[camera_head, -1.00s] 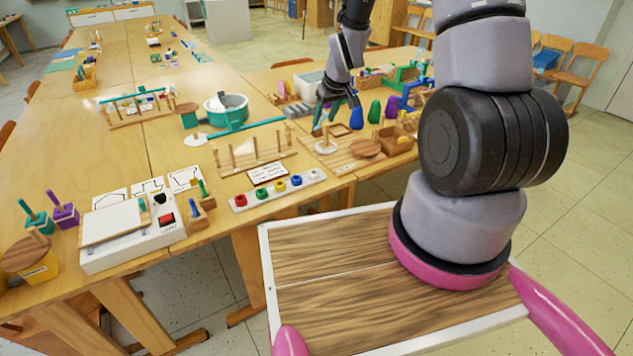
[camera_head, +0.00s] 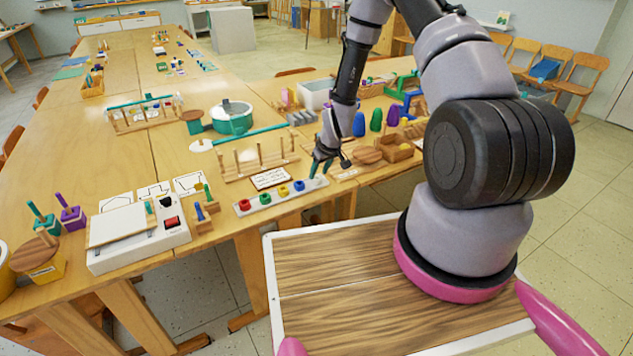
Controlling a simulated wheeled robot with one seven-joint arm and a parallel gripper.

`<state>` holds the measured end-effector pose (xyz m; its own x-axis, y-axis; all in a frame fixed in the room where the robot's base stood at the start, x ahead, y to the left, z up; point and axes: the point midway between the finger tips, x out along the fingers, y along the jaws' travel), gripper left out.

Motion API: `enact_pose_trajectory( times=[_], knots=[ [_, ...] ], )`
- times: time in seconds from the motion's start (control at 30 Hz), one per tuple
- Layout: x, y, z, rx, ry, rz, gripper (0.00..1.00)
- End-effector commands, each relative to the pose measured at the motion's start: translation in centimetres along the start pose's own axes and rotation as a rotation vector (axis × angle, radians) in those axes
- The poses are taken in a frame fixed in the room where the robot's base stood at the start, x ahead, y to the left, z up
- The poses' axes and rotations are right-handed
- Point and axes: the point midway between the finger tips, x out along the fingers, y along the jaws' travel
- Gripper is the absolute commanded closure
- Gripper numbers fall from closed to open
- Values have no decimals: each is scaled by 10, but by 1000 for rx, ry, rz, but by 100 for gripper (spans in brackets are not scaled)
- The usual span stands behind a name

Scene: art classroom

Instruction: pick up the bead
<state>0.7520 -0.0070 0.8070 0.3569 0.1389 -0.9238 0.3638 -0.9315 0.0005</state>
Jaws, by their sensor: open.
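Several coloured beads sit in a row on a white strip (camera_head: 254,209) near the front edge of the table: a red bead (camera_head: 244,205), a green bead (camera_head: 265,199), a yellow bead (camera_head: 284,191) and a blue bead (camera_head: 299,186). I cannot tell which one the task means.
Behind the strip stand a text card (camera_head: 270,178) and a wooden peg rack (camera_head: 258,168). A white device (camera_head: 136,238) stands to the left.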

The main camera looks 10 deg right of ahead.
Motion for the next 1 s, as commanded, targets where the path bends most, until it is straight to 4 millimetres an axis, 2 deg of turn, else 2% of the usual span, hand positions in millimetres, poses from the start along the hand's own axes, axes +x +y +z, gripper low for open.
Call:
enact_pose_trajectory(
  times=[0.1, 0.2, 0.47, 0.57, 0.6, 0.63, 1.0],
  knots=[
    [19, -1, 2, 1, -2, -1, 48],
    [28, -1, 2, 1, -1, -1, 48],
    [30, -1, 1, 0, 0, 0, 48],
    [30, -1, 1, 0, 0, 0, 82],
    [30, -1, 1, 0, 0, 0, 97],
    [30, -1, 1, 0, 0, 0, 100],
    [24, 0, -2, 0, 1, 0, 100]
  ],
)
